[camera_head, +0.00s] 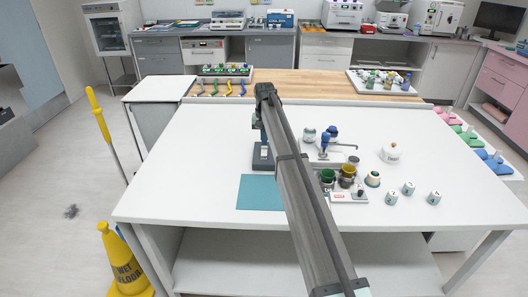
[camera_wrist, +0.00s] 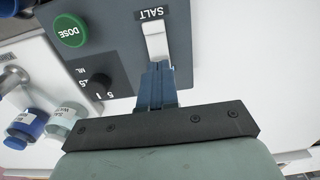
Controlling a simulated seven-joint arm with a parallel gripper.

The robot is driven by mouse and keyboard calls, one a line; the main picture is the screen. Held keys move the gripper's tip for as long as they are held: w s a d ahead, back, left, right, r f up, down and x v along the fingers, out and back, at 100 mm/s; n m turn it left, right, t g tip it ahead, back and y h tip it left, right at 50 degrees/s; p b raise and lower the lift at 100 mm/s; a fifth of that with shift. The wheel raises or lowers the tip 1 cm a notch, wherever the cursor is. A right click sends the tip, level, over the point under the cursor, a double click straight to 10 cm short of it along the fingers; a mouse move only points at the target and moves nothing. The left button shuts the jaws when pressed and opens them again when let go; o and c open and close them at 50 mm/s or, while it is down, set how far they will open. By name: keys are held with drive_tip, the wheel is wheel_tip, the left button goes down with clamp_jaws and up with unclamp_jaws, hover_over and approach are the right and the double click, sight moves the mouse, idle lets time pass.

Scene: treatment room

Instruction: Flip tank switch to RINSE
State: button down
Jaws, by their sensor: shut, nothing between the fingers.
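In the wrist view a dark grey panel (camera_wrist: 100,45) fills the upper left. It bears a SALT label (camera_wrist: 152,13), which reads upside down, and a pale switch lever (camera_wrist: 156,42) right beside that label. My gripper (camera_wrist: 157,68) is shut and empty, with its blue fingertips at the lower end of the lever; I cannot tell whether they touch it. No RINSE label is visible. In the head view my arm crosses the table and hides most of the gripper. A dark blue-grey unit (camera_head: 261,157) shows partly just left of the arm.
A green DOSE button (camera_wrist: 70,30) sits on the panel. Labelled bottles (camera_wrist: 66,118) stand close by on the left. In the head view a teal mat (camera_head: 258,193) lies on the white table (camera_head: 170,190), with cups (camera_head: 347,176) and jars right of my arm. The table's left part is clear.

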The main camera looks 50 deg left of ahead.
drive_tip(key=shift+f, duration=0.9)
idle(0.7)
drive_tip(key=shift+r, duration=3.5)
